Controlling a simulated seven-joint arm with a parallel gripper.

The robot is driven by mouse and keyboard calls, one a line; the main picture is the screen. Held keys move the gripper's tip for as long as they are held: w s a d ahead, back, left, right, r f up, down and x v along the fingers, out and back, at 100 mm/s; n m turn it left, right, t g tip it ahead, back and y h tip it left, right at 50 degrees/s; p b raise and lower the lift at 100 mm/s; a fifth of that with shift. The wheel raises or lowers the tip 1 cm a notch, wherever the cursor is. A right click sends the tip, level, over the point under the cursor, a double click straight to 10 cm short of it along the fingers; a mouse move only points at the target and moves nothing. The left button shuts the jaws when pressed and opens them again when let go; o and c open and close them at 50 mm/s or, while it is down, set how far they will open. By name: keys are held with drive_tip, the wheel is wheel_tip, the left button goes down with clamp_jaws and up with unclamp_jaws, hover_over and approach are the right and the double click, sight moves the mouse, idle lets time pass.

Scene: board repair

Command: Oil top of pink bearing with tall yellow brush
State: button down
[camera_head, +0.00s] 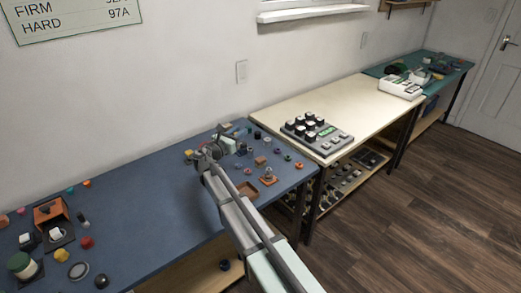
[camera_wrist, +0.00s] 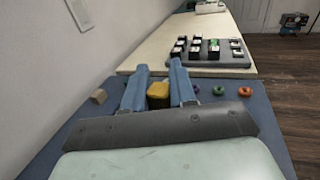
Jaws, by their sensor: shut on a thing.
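My gripper (camera_wrist: 158,72) reaches over the blue bench in the wrist view, its two blue-grey fingers on either side of a yellow block-like piece (camera_wrist: 158,91). I take this piece to be the tall yellow brush; its bristle end is hidden. In the head view my gripper (camera_head: 208,150) is at the back of the bench, among small parts, and its fingertips are hard to make out. I cannot pick out the pink bearing for certain.
The blue bench (camera_head: 140,190) is clear in its middle. Its left end holds an orange holder (camera_head: 50,212), a green-topped jar (camera_head: 22,264) and loose parts. A brown tray (camera_head: 246,190) lies near the front edge. A keypad (camera_head: 317,132) sits on the cream table (camera_head: 285,105) beyond.

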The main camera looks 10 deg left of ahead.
drive_tip(key=w+a+n+t+y, duration=0.2)
drive_tip(key=w+a+n+y, duration=0.3)
drive_tip(key=w+a, duration=0.75)
drive_tip(key=shift+m+y, duration=0.4)
drive_tip(key=shift+y, duration=0.3)
drive_tip(key=shift+s+a+f, duration=0.2)
drive_tip(key=shift+a+f, duration=0.05)
drive_tip(key=shift+f, duration=0.9)
drive_tip(key=shift+s+a+f, duration=0.15)
drive_tip(key=shift+a+f, duration=0.1)
drive_tip(key=shift+f, duration=0.9)
drive_tip(key=shift+s+a+f, duration=0.2)
drive_tip(key=shift+a+f, duration=0.05)
drive_tip(key=shift+f, duration=0.9)
drive_tip(key=shift+s+a+f, duration=0.35)
drive_tip(key=shift+s+f, duration=0.05)
drive_tip(key=shift+f, duration=0.15)
drive_tip(key=shift+s+a, duration=0.95)
drive_tip(key=shift+s, duration=0.2)
drive_tip(key=shift+w+d, duration=1.25)
drive_tip(key=shift+w, duration=0.25)
drive_tip(key=shift+r, duration=0.2)
wheel_tip(320, 180, up, 8)
drive_tip(key=shift+f, duration=0.15)
